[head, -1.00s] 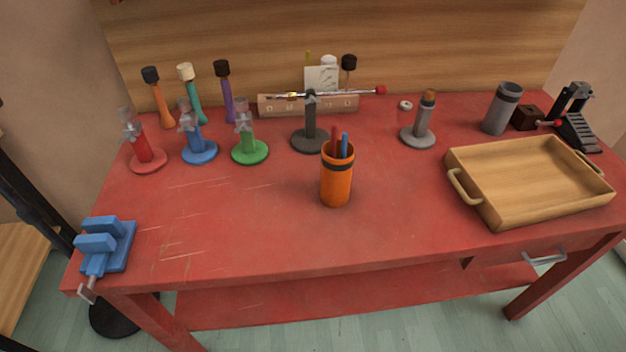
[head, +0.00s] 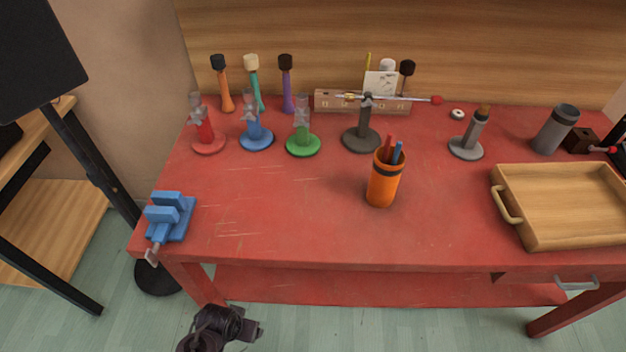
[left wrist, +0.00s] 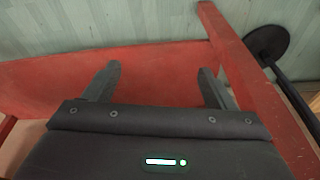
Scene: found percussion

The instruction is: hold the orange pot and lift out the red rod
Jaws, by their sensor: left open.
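The orange pot (head: 383,184) stands upright on the red table, right of the middle, with a dark band near its rim. The red rod (head: 389,146) leans in the pot and its upper end sticks out, beside a blue rod (head: 397,152). The lower parts of both rods are hidden inside the pot. My left gripper (left wrist: 158,82) is open and empty in the left wrist view, with red table parts beyond its fingers. A dark part of my left arm shows at the bottom of the head view, below the table's front edge and well away from the pot. My right gripper is not seen.
A wooden tray (head: 511,236) lies right of the pot. A blue vise (head: 170,217) sits at the front left corner. Coloured stands, including a green one (head: 303,145), and a dark stand (head: 362,138) line the back. The table (head: 290,215) left of the pot is clear.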

